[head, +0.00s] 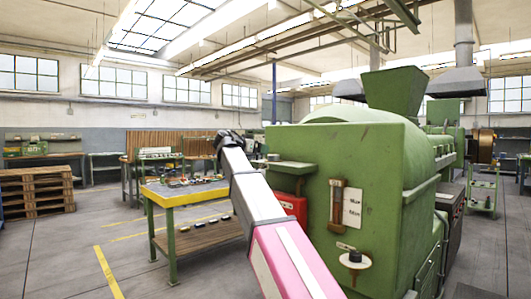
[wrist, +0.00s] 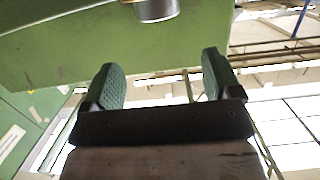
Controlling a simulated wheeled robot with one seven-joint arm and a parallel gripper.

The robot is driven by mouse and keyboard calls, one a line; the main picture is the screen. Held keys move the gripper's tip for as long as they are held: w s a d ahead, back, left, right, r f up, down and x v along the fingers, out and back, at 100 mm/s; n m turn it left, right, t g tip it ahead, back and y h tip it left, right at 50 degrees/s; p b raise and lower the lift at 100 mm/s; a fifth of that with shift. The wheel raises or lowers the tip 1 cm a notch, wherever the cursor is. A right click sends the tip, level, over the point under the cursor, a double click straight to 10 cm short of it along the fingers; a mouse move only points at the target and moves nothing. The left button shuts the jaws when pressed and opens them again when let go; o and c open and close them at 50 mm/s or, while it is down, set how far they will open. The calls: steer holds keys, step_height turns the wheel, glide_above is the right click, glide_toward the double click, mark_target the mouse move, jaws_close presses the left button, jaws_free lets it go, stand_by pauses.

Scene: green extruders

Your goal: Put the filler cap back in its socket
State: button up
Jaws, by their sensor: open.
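My gripper (wrist: 160,62) is open and empty in the wrist view, its two green ridged fingers apart. A short metallic cylinder (wrist: 156,9) on or in front of a green surface shows beyond the fingertips, cut off by the top edge; I cannot tell whether it is the filler cap or a fitting. In the head view a small dark round piece (head: 355,256), possibly the cap, is at a pale round plate (head: 345,262) on the front of the green extruder (head: 380,150). The gripper itself does not show clearly in the head view. I cannot make out the socket.
A brown gauge-like fitting (head: 338,205) and a white label (head: 352,208) are on the extruder's front. A red box (head: 293,205) sits at its left side. A yellow-edged workbench (head: 190,195) with small parts stands left. Open floor (head: 60,250) lies at the far left.

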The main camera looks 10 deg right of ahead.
steer(key=s+d+f+n+g+y, duration=0.1)
steer(key=s+d+f+n+y, duration=0.15)
steer(key=f, duration=1.15)
steer(key=s+d+f+n+g+y, duration=0.2)
steer(key=s+f, duration=0.1)
steer(key=f, duration=1.1)
steer(key=s+d+f+n+g+y, duration=0.1)
steer(key=s+d+f+n+y, duration=0.15)
steer(key=f, duration=1.15)
steer(key=s+d+f+n+g+y, duration=0.1)
steer(key=s+f+n+g+y, duration=0.2)
steer(key=s+f, duration=2)
step_height(320, 180, down, 3)
steer(key=g+y, duration=0.2)
steer(key=shift+s+n+y, duration=0.25)
steer(key=shift+n+y, duration=0.15)
